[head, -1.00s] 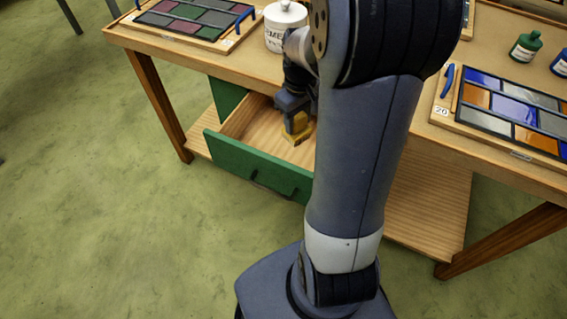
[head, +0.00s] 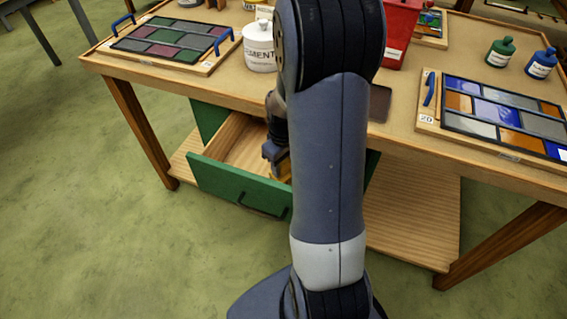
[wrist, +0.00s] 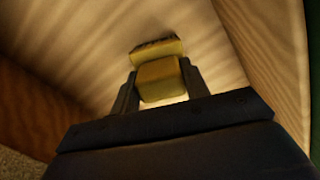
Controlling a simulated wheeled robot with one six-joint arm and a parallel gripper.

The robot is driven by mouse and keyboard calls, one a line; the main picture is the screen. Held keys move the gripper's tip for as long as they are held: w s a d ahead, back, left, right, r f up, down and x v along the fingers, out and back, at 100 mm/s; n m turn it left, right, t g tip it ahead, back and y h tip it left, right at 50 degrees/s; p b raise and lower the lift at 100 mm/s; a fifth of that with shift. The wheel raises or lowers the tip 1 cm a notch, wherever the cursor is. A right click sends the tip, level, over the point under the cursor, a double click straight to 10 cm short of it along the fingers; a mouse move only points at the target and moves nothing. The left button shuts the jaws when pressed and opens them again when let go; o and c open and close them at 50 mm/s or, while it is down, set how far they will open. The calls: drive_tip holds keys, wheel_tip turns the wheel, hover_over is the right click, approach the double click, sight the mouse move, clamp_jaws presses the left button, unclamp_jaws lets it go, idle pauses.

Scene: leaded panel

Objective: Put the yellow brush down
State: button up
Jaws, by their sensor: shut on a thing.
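The yellow brush (wrist: 160,82) is between the two fingers of my gripper (wrist: 158,92) in the wrist view. My gripper is shut on it. In the head view a little of the brush (head: 283,172) shows beside my gripper (head: 276,160), and my arm hides the rest. Both are at the open green-fronted drawer (head: 240,187), over its pale wooden floor. I cannot tell whether the brush touches the drawer floor.
The drawer sits under a wooden bench (head: 125,68). On the bench are a white cement jar (head: 259,50), a red container (head: 399,35), leaded panels (head: 172,38) (head: 505,112), and green (head: 500,52) and blue (head: 541,64) bottles. The left part of the drawer looks empty.

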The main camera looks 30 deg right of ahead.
drive_tip(key=shift+f, duration=0.2)
drive_tip(key=o, duration=0.9)
drive_tip(key=shift+r, duration=0.1)
wheel_tip(320, 180, up, 12)
drive_tip(key=shift+r+p, duration=0.15)
drive_tip(key=shift+p, duration=0.8)
wheel_tip(320, 180, down, 12)
drive_tip(key=shift+f+b, duration=0.1)
drive_tip(key=shift+b, duration=0.85)
drive_tip(key=shift+r+p, duration=0.3)
drive_tip(key=shift+r, duration=1.65)
